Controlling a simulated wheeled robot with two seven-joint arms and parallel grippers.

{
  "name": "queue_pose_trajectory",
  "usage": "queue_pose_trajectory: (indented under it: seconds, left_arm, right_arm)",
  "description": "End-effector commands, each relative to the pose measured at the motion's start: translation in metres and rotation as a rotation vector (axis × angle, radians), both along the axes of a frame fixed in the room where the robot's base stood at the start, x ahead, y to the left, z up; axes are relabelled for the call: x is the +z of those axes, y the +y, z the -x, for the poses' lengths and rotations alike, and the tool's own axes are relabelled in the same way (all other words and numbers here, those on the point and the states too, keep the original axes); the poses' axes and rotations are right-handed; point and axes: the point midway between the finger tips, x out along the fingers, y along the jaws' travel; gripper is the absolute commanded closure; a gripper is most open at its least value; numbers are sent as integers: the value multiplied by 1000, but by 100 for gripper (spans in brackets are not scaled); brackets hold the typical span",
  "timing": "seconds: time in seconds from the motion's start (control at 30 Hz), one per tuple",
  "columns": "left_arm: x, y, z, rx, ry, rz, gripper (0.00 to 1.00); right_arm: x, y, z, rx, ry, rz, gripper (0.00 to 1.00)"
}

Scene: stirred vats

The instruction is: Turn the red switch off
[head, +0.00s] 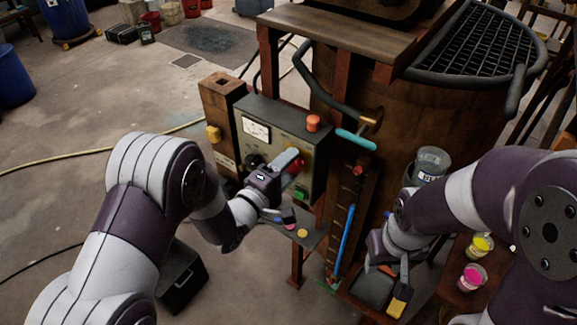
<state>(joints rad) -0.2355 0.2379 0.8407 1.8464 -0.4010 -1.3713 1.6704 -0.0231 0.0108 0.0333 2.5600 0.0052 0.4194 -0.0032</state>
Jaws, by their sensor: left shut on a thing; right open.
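The control box (258,130) is a dark metal panel on a rusty post, with a dial gauge (257,130) at its upper left. The red switch (297,168) is on the panel's front, mostly hidden by my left gripper (289,162). My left gripper is shut on the red switch. A green button (300,193) sits just below it. My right gripper (388,281) is open, low at the right near the foot of the vat, apart from the panel. Which way the switch is set cannot be seen.
A small shelf (308,241) is below. Paint cups, yellow (481,245) and pink (472,277), stand at lower right. Floor at left is mostly open.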

Motion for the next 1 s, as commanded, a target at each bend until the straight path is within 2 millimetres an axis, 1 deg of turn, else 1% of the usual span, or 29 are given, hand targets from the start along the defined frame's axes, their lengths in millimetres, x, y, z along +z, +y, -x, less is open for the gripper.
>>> queue_pose_trajectory:
  seconds: [0.27, 0.3, 0.33, 0.37, 0.63, 0.73, 0.87, 1.0]
  left_arm:
    - [0, 1, 0, 2, 0, 1, 78]
    - [0, 0, 0, 2, 0, 1, 34]
    - [0, 0, 0, 2, 0, 1, 25]
    - [0, 0, 0, 2, 0, 1, 22]
    - [0, 1, 1, 1, 0, 0, 22]
    - [-2, 5, 6, 1, 0, 0, 22]
    - [-3, 21, 27, 4, -1, 0, 22]
    - [-4, 45, 58, 7, 0, 0, 22]
  right_arm:
    - [0, 0, 0, 0, 0, 0, 55]
    - [0, 0, 0, 0, 0, 0, 55]
    - [0, 0, 0, 0, 0, 0, 55]
    - [0, 0, 0, 0, 0, 0, 55]
    - [0, 0, 0, 0, 0, 0, 55]
    - [-4, 0, 0, 0, 0, 0, 55]
    - [-13, 0, 0, 0, 0, 0, 55]
    - [-23, 0, 0, 0, 0, 0, 55]
